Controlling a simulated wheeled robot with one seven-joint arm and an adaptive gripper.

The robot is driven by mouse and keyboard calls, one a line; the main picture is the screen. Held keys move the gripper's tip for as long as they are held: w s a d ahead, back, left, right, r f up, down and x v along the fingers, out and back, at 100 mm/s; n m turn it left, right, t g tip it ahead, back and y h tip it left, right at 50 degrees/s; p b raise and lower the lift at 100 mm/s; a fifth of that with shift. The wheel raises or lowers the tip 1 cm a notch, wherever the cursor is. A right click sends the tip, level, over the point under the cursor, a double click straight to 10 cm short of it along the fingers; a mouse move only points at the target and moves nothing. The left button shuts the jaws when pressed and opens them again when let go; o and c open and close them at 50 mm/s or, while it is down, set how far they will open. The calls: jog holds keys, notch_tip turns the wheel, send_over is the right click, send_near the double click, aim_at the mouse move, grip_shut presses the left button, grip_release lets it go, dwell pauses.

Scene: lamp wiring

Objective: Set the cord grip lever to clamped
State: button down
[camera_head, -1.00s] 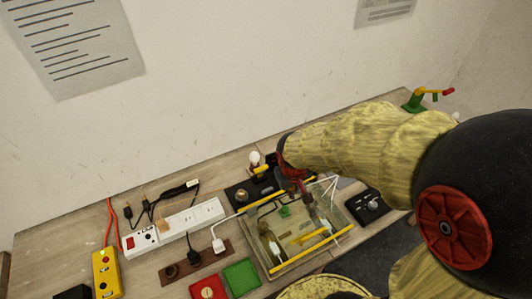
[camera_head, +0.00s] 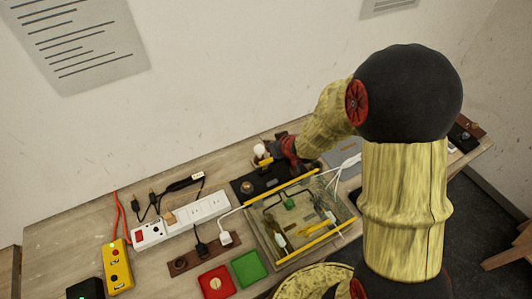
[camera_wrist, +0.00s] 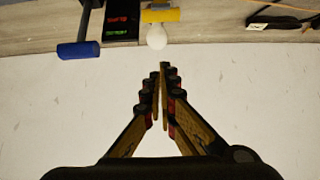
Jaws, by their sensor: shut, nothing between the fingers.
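My gripper (camera_wrist: 164,68) is shut and empty in the wrist view, its fingertips together in front of the pale wall. A lever with a blue handle (camera_wrist: 78,50) shows at upper left there, beside a black panel (camera_wrist: 121,22) with red and green marks. It looks like the cord grip lever, but I cannot read its setting. The fingertips are apart from it. In the head view, my gripper (camera_head: 277,148) is beside the bulb (camera_head: 259,150); the blue lever is hidden.
A clear tray (camera_head: 262,244) with yellow bars stands in front of my gripper. A white power strip (camera_head: 190,217), a yellow box (camera_head: 117,265), and red (camera_head: 215,282) and green (camera_head: 249,267) trays lie to the left. The wall is close behind the bench.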

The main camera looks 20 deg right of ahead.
aim_at(265, 165)
jog(key=shift+f, duration=0.1)
jog(key=w+f, duration=0.1)
jog(key=f, duration=0.1)
jog(key=w+f+b, duration=0.1)
jog(key=f, duration=0.2)
jog(key=w+f, duration=0.2)
jog(key=f, duration=0.1)
jog(key=shift+w+a+b, duration=0.1)
jog(key=shift+a+b, duration=0.3)
jog(key=shift+s+f, duration=0.3)
jog(key=shift+s, duration=0.05)
jog(key=shift+d+f+b, duration=0.1)
jog(key=shift+f+b, duration=0.05)
jog(key=shift+b, duration=0.4)
